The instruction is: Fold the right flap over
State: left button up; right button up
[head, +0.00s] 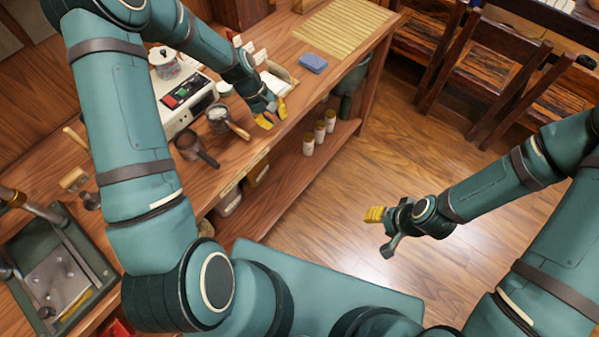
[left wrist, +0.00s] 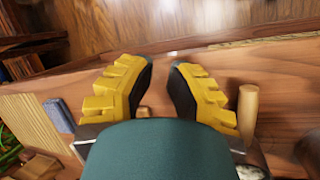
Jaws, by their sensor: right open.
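I cannot make out a flap for certain in either view. A pale, paper-like item (head: 275,84) lies on the wooden counter just behind my left gripper, partly hidden by the arm; I cannot tell whether it has flaps. My left gripper (head: 273,115) is over the counter's front edge. In the left wrist view its yellow fingers (left wrist: 160,68) are spread apart with nothing held between them. My right gripper (head: 379,231) is open and empty, out over the floor, well away from the counter.
A slatted bamboo mat (head: 342,27) and a blue block (head: 313,63) lie farther along the counter. A dark-handled cup (head: 194,147), a wooden-handled vessel (head: 222,118) and a white appliance (head: 183,97) stand nearer. Small jars (head: 319,132) stand on the lower shelf. Chairs stand at upper right.

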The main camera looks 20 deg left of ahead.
pick_arm(q)
jog(key=s+d+f+m+b, duration=0.2)
jog(key=s+d+f+m, duration=0.2)
jog(key=s+d+f, duration=0.5)
jog(key=shift+d+m+y, duration=0.3)
jog(key=shift+d, duration=0.6)
pick_arm(e)
jog(key=shift+f, duration=1.25)
